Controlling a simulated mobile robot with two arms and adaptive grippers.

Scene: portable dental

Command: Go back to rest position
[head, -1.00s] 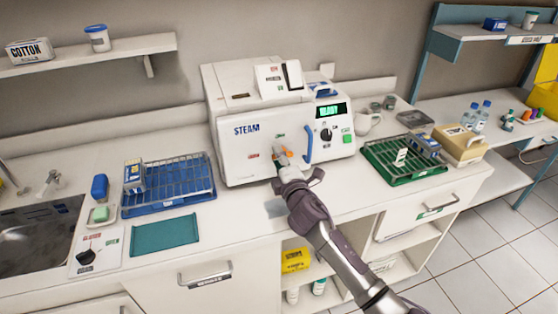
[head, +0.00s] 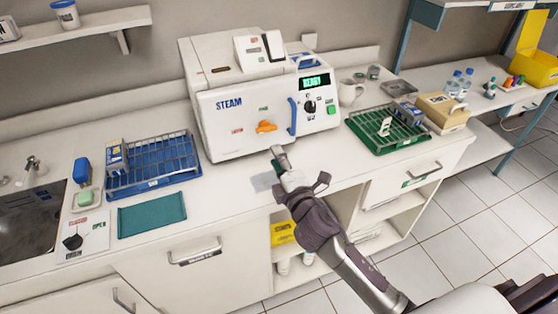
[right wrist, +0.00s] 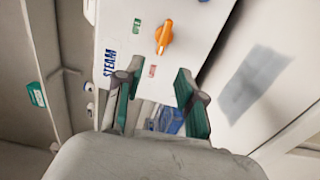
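My right gripper (head: 278,152) hangs in front of the white STEAM sterilizer (head: 228,134), below and right of its orange knob (head: 266,127), and apart from it. In the right wrist view the two green-padded fingers (right wrist: 160,100) are spread with nothing between them. The orange knob (right wrist: 164,36) shows beyond the fingertips on the sterilizer's front. The sterilizer's door is shut, with a blue handle (head: 292,117) at its right. Its display (head: 314,82) is lit green. My left gripper is not in view.
A blue rack (head: 153,165) stands left of the sterilizer and a green rack (head: 388,131) right of it. A teal cloth (head: 152,214) lies on the counter (head: 225,192), near its front edge. The sink (head: 28,222) is far left. Tiled floor (head: 450,225) is clear at right.

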